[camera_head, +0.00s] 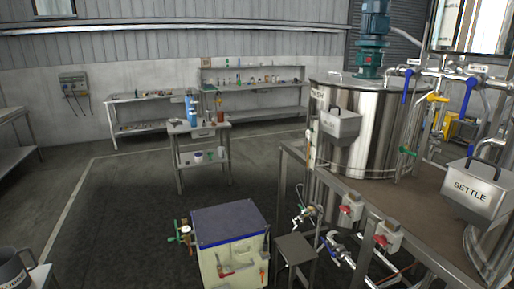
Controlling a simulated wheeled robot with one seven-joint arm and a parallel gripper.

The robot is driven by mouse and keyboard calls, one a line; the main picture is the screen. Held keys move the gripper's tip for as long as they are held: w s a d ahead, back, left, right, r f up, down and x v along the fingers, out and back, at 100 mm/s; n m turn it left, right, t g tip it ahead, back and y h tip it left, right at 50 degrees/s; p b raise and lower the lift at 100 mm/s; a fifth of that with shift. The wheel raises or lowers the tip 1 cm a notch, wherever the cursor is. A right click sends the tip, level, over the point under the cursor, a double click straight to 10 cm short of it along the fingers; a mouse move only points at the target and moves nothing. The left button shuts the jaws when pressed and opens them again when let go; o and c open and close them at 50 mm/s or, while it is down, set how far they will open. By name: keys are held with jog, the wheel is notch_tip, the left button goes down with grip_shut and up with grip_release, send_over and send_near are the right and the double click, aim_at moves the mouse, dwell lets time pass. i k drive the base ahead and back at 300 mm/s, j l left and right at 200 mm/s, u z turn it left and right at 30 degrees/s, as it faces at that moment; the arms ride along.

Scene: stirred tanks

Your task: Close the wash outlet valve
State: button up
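A large steel tank (370,125) with a green and blue motor on top stands at the right of the head view. A small label on its left side (318,94) appears to read WASH. Pipes with small valves show below the platform's front edge, one valve (303,214) at the left and one (335,247) lower down. Which of these is the wash outlet valve, and whether it is open or shut, I cannot tell. My gripper is not in view.
Grey boxes with red knobs (349,210) sit on the platform frame. A cream cabinet with a blue top (229,222) and a small stool (295,249) stand in front. The floor (115,220) at left is clear.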

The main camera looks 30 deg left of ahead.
aim_at(332, 254)
jog(key=u, duration=0.35)
jog(key=j+z, duration=0.15)
jog(key=z, duration=0.3)
jog(key=k+j+z, duration=0.1)
jog(key=z, duration=0.3)
jog(key=k+z, duration=0.1)
jog(key=z, duration=0.35)
jog(key=k+j+z, duration=0.1)
jog(key=z, duration=0.3)
jog(key=k+z, duration=0.1)
jog(key=z, duration=0.35)
jog(key=i+j+u, duration=0.2)
jog(key=j+u, duration=0.25)
jog(key=j, duration=0.2)
jog(key=i+j+u, duration=0.3)
jog(key=j+u, duration=0.2)
jog(key=i+j+u, duration=0.8)
jog(key=u, duration=0.15)
jog(key=i+j+u, duration=0.15)
jog(key=i+u, duration=0.3)
